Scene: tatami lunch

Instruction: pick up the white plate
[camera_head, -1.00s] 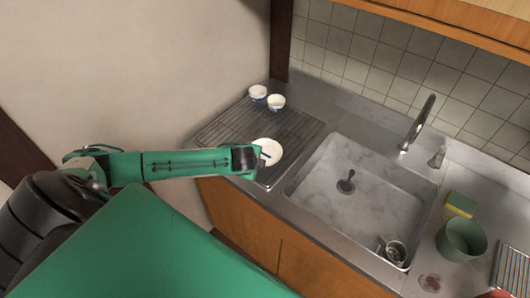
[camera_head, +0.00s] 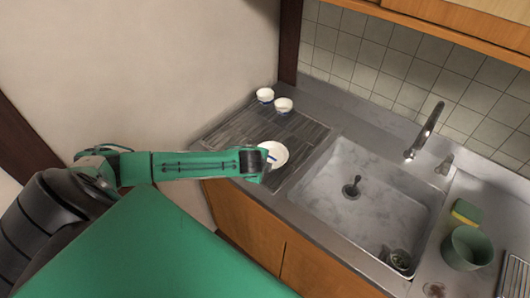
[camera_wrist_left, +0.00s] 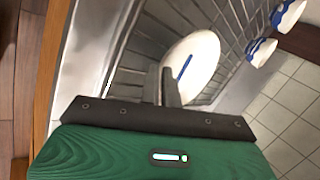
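The white plate (camera_head: 280,152) lies at the front of the grey drainboard left of the sink, with a dark blue mark on it. It also shows in the left wrist view (camera_wrist_left: 203,62), seen obliquely. My left gripper (camera_head: 264,161) reaches the plate's left rim. In the left wrist view its fingers (camera_wrist_left: 171,82) are close together at the plate's near edge and appear shut on the rim. The exact contact is hidden. The plate still appears to rest on the drainboard. My right gripper is not in view.
Two white-and-blue bowls (camera_head: 284,105) (camera_head: 265,95) stand at the back of the ridged drainboard (camera_head: 225,134). The sink (camera_head: 340,205) lies right of the plate, with a faucet (camera_head: 424,130) behind. A green pot (camera_head: 466,247) and a sponge (camera_head: 466,211) are at the far right.

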